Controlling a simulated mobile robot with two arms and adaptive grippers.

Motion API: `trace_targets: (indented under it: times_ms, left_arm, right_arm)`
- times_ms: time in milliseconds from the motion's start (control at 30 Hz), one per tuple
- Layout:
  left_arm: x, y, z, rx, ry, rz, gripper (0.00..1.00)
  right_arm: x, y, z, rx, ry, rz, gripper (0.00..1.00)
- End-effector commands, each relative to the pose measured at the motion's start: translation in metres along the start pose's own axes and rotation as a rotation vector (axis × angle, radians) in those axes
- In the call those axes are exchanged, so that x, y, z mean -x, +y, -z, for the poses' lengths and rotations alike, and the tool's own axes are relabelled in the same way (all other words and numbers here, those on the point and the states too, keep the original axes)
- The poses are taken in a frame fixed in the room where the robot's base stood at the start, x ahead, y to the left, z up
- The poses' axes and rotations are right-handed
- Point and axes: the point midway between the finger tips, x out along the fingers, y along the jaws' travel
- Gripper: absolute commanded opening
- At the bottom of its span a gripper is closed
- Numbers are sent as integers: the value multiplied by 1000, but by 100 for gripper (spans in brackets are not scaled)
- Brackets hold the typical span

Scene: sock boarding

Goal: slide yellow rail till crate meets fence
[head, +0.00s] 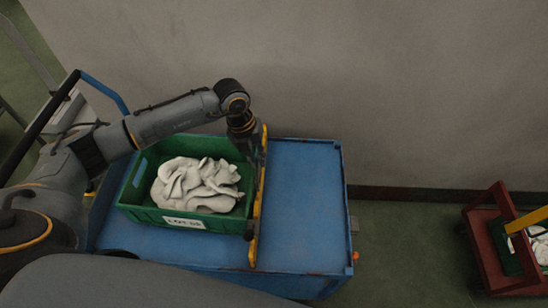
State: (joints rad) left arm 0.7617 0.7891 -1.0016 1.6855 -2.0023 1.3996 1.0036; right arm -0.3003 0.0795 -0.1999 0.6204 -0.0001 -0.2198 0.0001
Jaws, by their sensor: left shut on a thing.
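The yellow rail (258,210) stands across the blue cart top, along the right end of the green crate (132,195). The crate holds crumpled white socks (200,186) and has a white label on its front. The rail and the crate's right end look very close; I cannot tell whether they touch along their whole length. My left gripper (252,150) is at the far part of the rail and is shut on it; its fingertips are mostly hidden. I cannot make out a fence; my left arm covers the far left of the cart. My right gripper is not in view.
The blue cart top (305,200) is bare to the right of the rail. A grey wall (400,90) runs close behind the cart. A red cart (485,245) with another green crate and a yellow bar stands at the far right, across green floor.

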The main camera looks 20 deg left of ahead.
Motion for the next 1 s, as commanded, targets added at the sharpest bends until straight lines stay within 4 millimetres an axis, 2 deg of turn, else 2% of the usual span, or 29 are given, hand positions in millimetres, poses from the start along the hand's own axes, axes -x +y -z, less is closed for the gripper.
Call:
trace_targets:
  times_ms: [33, 100, 300, 400, 667, 700, 833, 867, 1000]
  left_arm:
    - [3, 21, -1, 7, -2, -14, 0]
    - [7, 39, -2, 8, -4, -14, 0]
    - [16, 84, -2, 7, -4, -13, 0]
    - [20, 100, -2, 6, -4, -12, 0]
    - [24, 122, -2, 5, -3, -17, 0]
    - [24, 122, -2, 5, -3, -18, 4]
    - [24, 120, -1, 4, -1, -14, 30]
    - [24, 120, -1, 4, -1, -13, 34]
    - [23, 118, -1, 3, -2, -9, 34]
  right_arm:
    - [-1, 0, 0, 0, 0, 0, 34]
    - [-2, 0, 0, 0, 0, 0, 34]
    - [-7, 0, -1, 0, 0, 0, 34]
    - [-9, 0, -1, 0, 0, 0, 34]
    - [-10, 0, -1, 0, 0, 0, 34]
    - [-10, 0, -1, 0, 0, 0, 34]
    - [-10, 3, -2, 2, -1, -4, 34]
    - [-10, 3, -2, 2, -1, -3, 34]
    - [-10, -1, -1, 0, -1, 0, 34]
